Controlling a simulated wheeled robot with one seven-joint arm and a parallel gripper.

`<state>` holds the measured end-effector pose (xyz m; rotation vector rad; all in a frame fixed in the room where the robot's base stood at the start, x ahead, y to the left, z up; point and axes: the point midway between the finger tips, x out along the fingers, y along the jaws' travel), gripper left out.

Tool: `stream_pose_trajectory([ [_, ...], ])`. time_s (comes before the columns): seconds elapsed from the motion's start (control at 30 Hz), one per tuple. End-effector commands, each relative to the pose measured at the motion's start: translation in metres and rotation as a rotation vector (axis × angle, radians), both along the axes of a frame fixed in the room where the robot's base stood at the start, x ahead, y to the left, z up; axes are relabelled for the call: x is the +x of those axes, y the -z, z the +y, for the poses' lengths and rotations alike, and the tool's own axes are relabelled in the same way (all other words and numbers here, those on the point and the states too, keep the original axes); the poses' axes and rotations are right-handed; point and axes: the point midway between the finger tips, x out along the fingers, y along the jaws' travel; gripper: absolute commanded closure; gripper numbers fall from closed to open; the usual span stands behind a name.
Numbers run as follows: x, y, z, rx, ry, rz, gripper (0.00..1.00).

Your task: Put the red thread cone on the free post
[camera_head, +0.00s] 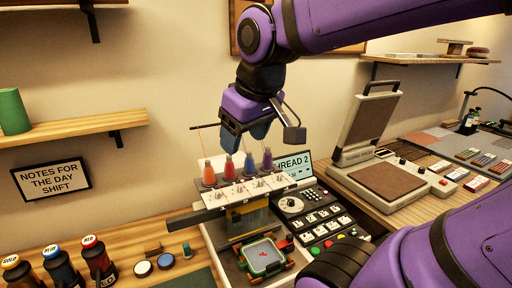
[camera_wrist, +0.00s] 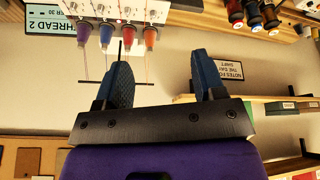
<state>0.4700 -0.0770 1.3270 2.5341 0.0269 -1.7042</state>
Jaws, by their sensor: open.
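The red thread cone (camera_head: 230,169) stands upright on the embroidery machine's white thread deck (camera_head: 240,191), in a row between an orange cone (camera_head: 208,174) and a blue cone (camera_head: 249,166). A purple cone (camera_head: 267,160) ends the row at right. The red cone (camera_wrist: 125,37) also shows in the wrist view, with a thin dark spike projecting from its tip. My gripper (camera_head: 249,138) is open and empty, just above the cones and apart from them. Its spread fingers (camera_wrist: 159,60) show in the wrist view. I cannot make out a bare post.
A thin thread bar (camera_head: 204,126) crosses above the cones beside my gripper. A control panel (camera_head: 318,215) is right of the machine, with a heat press (camera_head: 385,180) beyond. Several dark bottles (camera_head: 98,262) stand at lower left. A shelf (camera_head: 75,133) holds a green cylinder (camera_head: 13,111).

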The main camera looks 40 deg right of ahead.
Motion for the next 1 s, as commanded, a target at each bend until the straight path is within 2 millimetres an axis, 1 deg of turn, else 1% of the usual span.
stream_pose_trajectory([
  [0.03, -0.012, 0.001, 0.003, 0.014, 0.011, -0.023, 0.37],
  [0.1, -0.024, 0.005, 0.006, 0.035, 0.032, -0.045, 0.37],
  [0.2, -0.035, 0.008, 0.008, 0.057, 0.051, -0.066, 0.37],
  [0.3, -0.04, 0.01, 0.009, 0.067, 0.061, -0.074, 0.37],
  [1.0, -0.04, 0.01, 0.009, 0.069, 0.062, -0.075, 0.37],
])
